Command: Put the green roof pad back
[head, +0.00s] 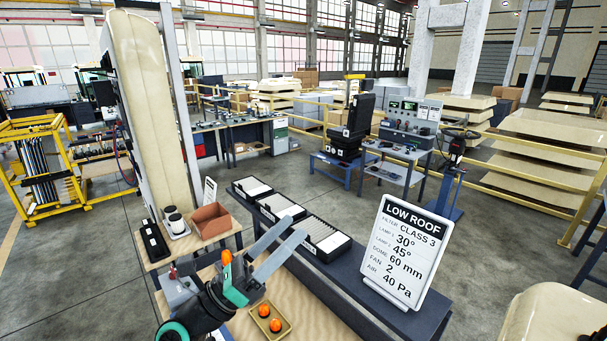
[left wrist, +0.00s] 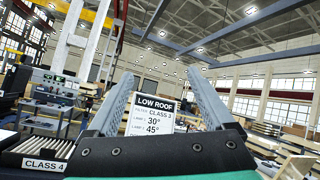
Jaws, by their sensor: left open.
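I cannot make out a green roof pad in either view. My left gripper (head: 296,229) is at the lower middle of the head view, above the wooden table, with its two grey fingers apart and nothing visible between them. In the left wrist view its fingers (left wrist: 159,82) stand apart on either side of the LOW ROOF sign (left wrist: 153,112), which is farther off. The teal parts on this gripper are its own body. My right gripper is not in view.
The LOW ROOF sign (head: 404,252) stands on the dark bench (head: 345,283), beside several filter trays (head: 320,237). A small tray (head: 285,307) with orange domes lies on the wooden table. A pale shell (head: 550,318) is at lower right.

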